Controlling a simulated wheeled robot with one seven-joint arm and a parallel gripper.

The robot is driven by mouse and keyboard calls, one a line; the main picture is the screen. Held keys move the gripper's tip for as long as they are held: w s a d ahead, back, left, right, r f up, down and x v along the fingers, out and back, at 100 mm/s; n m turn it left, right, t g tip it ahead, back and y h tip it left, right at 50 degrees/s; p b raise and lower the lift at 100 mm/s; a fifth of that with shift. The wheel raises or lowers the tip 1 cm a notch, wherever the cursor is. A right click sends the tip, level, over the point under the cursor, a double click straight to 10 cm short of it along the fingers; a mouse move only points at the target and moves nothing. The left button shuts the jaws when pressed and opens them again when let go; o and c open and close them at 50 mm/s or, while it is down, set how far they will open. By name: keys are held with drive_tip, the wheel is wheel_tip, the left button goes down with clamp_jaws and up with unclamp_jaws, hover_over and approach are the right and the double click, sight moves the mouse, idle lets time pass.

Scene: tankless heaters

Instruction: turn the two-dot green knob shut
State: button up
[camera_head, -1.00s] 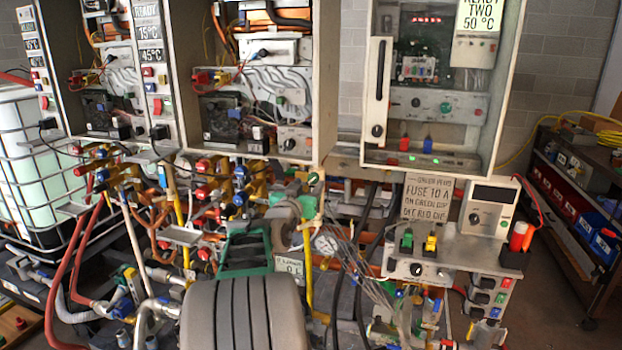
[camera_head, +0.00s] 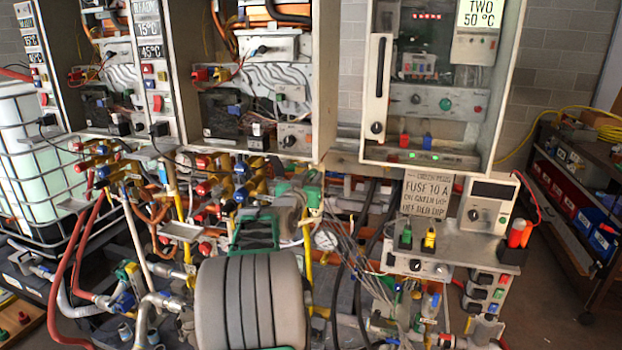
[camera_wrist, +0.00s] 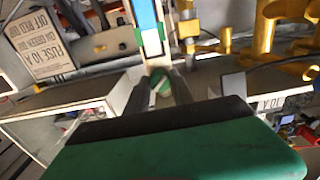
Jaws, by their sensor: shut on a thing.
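In the wrist view, my gripper (camera_wrist: 161,88) has its two dark fingers close around a small green knob (camera_wrist: 160,78), which shows between the tips with a pale part beside it. Any dots on the knob are too small to tell. A white and blue upright piece (camera_wrist: 148,28) stands just behind it. In the head view, the green body of my gripper shows above my grey ribbed arm link; its fingertips and the held knob cannot be made out among the fittings.
Brass-yellow pipes (camera_wrist: 264,35) stand close on the right in the wrist view, and a fuse sign (camera_wrist: 38,45) is at left. In the head view, a pressure gauge (camera_head: 325,239), hanging cables and several coloured valves crowd the area. Heater cabinets (camera_head: 432,85) stand behind.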

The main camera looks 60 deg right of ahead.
clamp_jaws()
drive_tip(key=shift+f+b, duration=0.15)
drive_tip(key=shift+b, duration=0.3)
